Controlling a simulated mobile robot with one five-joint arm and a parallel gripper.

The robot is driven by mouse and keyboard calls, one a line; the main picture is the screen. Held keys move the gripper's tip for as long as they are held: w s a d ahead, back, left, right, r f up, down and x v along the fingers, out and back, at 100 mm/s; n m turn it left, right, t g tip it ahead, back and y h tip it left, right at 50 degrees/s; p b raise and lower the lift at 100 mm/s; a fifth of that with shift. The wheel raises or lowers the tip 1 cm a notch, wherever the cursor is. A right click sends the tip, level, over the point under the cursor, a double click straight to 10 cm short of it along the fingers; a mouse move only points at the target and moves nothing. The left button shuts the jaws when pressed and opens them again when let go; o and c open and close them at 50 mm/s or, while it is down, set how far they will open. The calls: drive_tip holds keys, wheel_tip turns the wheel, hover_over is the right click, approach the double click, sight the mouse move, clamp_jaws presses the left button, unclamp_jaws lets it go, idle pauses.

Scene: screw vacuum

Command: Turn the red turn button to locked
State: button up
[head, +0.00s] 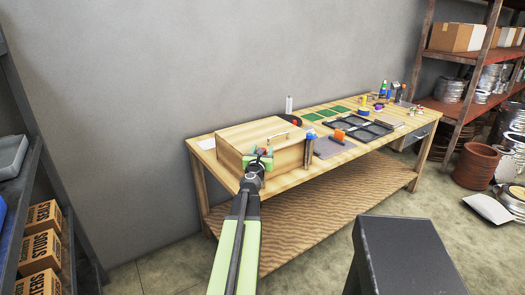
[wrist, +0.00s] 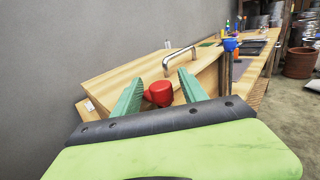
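The red turn button (wrist: 159,93) shows in the wrist view at the near face of a wooden box (wrist: 120,85). In the wrist view my gripper (wrist: 155,88) has its two green fingers apart, one on each side of the red button. I cannot tell whether either finger touches it. In the head view my gripper (head: 257,156) is at the front of the wooden box (head: 280,158), and the button is mostly hidden there. The button's turned position cannot be made out.
The box has a metal handle (wrist: 180,60) on top. It stands on a wooden workbench (head: 325,168) with a blue-topped item (head: 310,137) beside it. Green mats (head: 327,112), dark trays (head: 368,132) and bottles lie farther right. A grey wall is behind.

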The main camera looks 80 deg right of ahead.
drive_tip(key=a, duration=0.7)
drive_tip(key=shift+a, duration=0.2)
idle(0.4)
